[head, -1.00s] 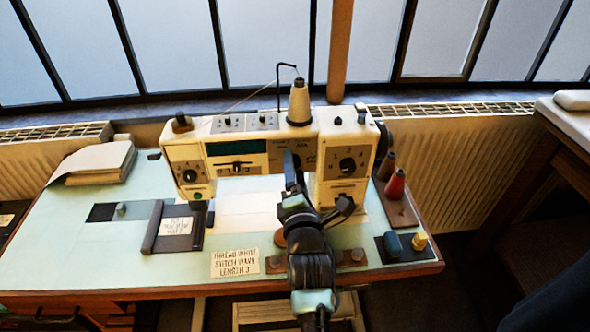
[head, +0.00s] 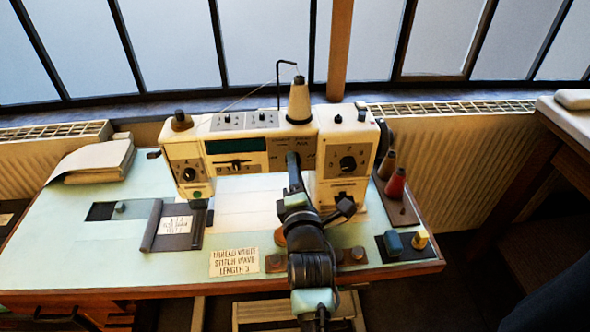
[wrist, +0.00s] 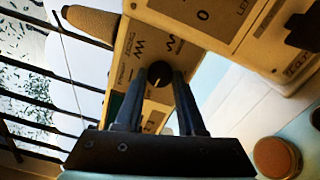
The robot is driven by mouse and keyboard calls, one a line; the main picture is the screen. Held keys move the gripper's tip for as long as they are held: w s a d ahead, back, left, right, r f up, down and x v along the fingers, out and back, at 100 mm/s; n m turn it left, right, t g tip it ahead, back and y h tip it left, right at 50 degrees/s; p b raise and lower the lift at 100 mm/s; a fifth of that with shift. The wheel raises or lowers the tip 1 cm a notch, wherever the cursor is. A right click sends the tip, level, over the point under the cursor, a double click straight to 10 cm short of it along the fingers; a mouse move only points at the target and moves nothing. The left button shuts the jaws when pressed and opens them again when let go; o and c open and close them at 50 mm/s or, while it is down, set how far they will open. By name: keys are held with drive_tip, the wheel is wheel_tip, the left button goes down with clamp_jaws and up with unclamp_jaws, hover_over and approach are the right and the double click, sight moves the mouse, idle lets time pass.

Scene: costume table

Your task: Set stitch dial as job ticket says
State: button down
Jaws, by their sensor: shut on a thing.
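The job ticket (head: 234,262) lies on the table front and reads THREAD WHITE, STITCH WAVE, LENGTH 3. The stitch dial (wrist: 160,74) is a small black knob on the cream sewing machine (head: 215,150), with zigzag and wave marks printed around it in the wrist view. My gripper (head: 293,158) reaches the machine's front from below. In the wrist view its two fingers (wrist: 158,78) stand on either side of the knob, shut on it. A short pale pointer line shows on the knob; which mark it meets is unclear. My gripper hides the dial in the head view.
A numbered length dial (head: 347,163) sits on the right column. A pale thread cone (head: 299,102) stands on top. A red spool (head: 395,184) and a blue block (head: 393,243) are at right. Folded cloth (head: 93,160) lies at left. The left front tabletop is clear.

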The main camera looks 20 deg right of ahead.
drive_tip(key=shift+a+m+p, duration=0.1)
drive_tip(key=shift+m+p, duration=0.95)
drive_tip(key=shift+m, duration=16.15)
drive_tip(key=shift+f+m, duration=0.1)
drive_tip(key=shift+m, duration=0.2)
drive_tip(key=c, duration=0.5)
unclamp_jaws()
